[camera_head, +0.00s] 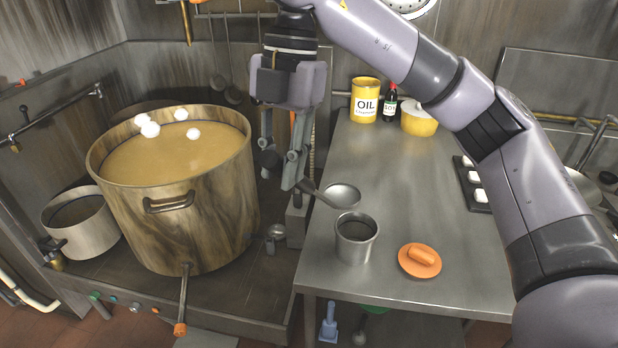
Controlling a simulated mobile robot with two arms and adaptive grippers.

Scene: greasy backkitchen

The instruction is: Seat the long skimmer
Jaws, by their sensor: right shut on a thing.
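My right gripper (289,170) hangs down between the big pot and the steel table, its fingers close together. It is shut on the handle of the long skimmer. The skimmer's round grey head (341,195) sticks out to the right of the fingertips, over the left part of the table, just behind a steel canister (356,240). The canister stands upright with its top open. I cannot tell whether the skimmer head touches the table. Most of the handle is hidden by the gripper. My left gripper is not in view.
A big stockpot (200,230) of brown broth with several white blobs stands left, beside a smaller pot (86,234). An orange lid (419,262) lies right of the canister. An oil tin (364,100), dark bottle (389,103) and yellow pot (419,121) stand behind. The table's middle is clear.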

